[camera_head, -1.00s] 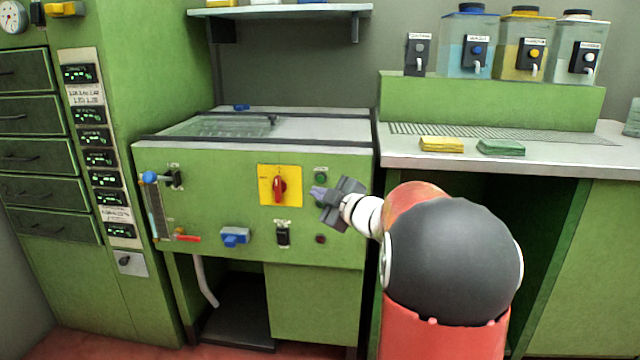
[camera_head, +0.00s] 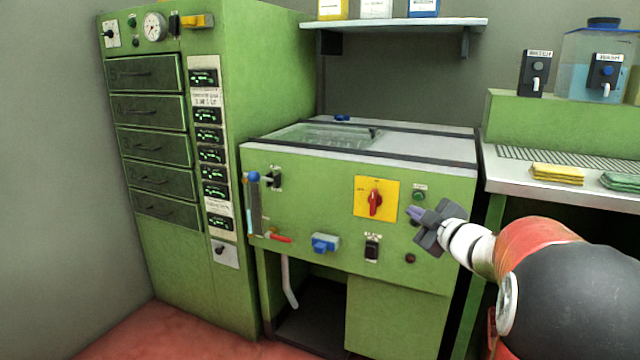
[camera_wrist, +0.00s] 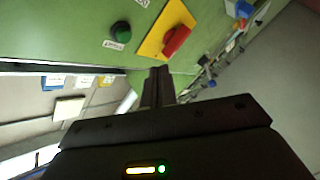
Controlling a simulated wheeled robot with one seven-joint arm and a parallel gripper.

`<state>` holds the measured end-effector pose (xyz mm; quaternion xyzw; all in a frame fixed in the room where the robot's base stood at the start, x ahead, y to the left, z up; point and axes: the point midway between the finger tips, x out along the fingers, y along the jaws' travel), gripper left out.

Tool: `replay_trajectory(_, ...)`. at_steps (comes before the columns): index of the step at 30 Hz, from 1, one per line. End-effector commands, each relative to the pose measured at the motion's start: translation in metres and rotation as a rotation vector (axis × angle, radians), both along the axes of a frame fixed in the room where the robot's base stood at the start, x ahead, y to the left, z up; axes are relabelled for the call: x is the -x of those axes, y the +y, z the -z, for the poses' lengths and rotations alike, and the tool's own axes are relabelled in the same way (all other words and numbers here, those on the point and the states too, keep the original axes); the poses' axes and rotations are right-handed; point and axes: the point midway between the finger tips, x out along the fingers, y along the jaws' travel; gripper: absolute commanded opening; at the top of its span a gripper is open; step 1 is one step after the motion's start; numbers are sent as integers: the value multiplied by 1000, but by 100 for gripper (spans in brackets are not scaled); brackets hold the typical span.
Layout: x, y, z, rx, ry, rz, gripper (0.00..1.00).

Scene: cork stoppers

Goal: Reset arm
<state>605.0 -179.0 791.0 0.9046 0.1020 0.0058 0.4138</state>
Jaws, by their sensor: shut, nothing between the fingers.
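My gripper (camera_head: 420,222) is in front of the green machine's front panel (camera_head: 320,200), to the right of the red rotary switch (camera_head: 375,203) on its yellow plate. Its fingers are together with nothing between them. In the wrist view the closed fingers (camera_wrist: 158,75) point toward the panel, with the red switch (camera_wrist: 176,41) and a green button (camera_wrist: 121,31) beyond the tips. I cannot tell whether the tips touch the panel. My arm reaches in from the lower right.
A tall green cabinet (camera_head: 160,250) with drawers and displays stands at the left. A lever with a blue knob (camera_head: 253,177) and a blue handle (camera_head: 325,243) stick out of the panel. A counter (camera_head: 510,175) with cloths and a liquid tank (camera_head: 590,75) is at the right. A shelf (camera_head: 400,22) hangs above.

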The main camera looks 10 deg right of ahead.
Motion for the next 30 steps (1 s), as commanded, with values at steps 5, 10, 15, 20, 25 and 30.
replay_trajectory(5,14,15,-21,-42,35,157,0)
replay_trajectory(10,69,38,-25,-190,169,417,0)
replay_trajectory(15,154,78,10,-391,412,597,0)
replay_trajectory(20,242,128,58,-553,702,661,0)
replay_trajectory(25,305,165,90,-633,928,658,0)
replay_trajectory(30,329,179,101,-655,1016,649,0)
